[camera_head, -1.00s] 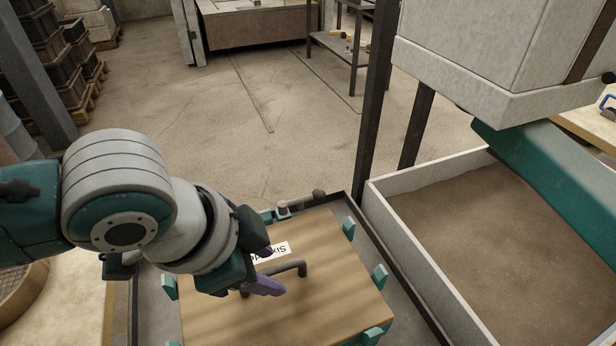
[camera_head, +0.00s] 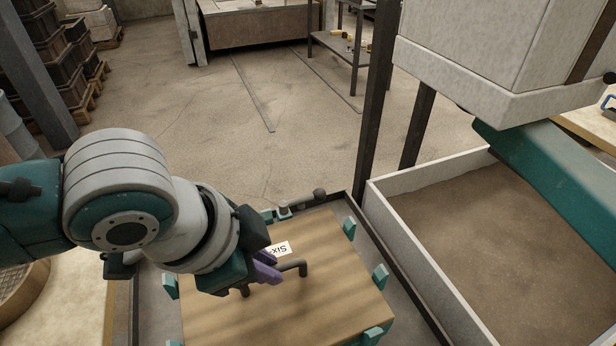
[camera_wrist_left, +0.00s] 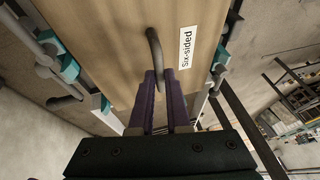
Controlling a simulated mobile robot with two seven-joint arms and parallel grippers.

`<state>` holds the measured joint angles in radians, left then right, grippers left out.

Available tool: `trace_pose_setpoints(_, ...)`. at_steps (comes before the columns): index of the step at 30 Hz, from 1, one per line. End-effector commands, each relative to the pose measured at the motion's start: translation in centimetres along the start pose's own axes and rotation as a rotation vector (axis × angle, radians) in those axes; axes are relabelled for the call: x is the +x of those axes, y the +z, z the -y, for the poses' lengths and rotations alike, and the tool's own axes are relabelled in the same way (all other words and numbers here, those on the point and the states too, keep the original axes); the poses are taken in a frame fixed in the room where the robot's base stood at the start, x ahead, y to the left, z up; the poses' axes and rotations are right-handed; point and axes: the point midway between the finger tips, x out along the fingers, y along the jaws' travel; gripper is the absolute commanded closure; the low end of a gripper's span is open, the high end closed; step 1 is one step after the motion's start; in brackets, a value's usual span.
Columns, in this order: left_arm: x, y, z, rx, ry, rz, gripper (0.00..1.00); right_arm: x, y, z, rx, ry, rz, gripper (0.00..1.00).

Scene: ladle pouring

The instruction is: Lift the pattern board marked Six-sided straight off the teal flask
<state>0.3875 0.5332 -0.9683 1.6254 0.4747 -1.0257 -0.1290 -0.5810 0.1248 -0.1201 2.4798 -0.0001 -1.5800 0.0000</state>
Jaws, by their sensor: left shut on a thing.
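The pattern board (camera_head: 325,292) is a flat brown wooden panel with a dark bar handle (camera_head: 302,268) and a white label. The label reads "Six-sided" in the left wrist view (camera_wrist_left: 187,47); the fingers partly cover it in the head view. Teal parts of the flask (camera_head: 380,277) stand around the board's edges; the board hides the rest. My left gripper (camera_head: 266,268) is over the board with its purple fingers shut on the handle, which also runs between the fingers in the left wrist view (camera_wrist_left: 154,48). My right gripper is out of view.
A pale-walled bin (camera_head: 440,285) of brown sand stands to the right, beyond a dark rail. A large pale box (camera_head: 490,60) overhangs its far side, with a dark post (camera_head: 375,100) nearby. Open floor lies behind the board.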

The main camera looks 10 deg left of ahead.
Motion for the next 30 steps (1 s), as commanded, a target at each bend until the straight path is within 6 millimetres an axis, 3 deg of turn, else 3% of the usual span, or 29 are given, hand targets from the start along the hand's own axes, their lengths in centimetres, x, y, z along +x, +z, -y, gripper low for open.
trace_pose_setpoints(8,-0.4,-0.3,0.2,0.0,-0.002,-0.003,1.0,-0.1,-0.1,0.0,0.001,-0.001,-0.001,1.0)
trace_pose_setpoints(14,-2.5,-1.2,0.6,0.0,-0.002,-0.006,1.0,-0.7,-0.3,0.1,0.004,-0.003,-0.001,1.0)
trace_pose_setpoints(30,-15.0,-6.4,3.4,0.001,-0.005,-0.007,1.0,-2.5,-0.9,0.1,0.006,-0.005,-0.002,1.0)
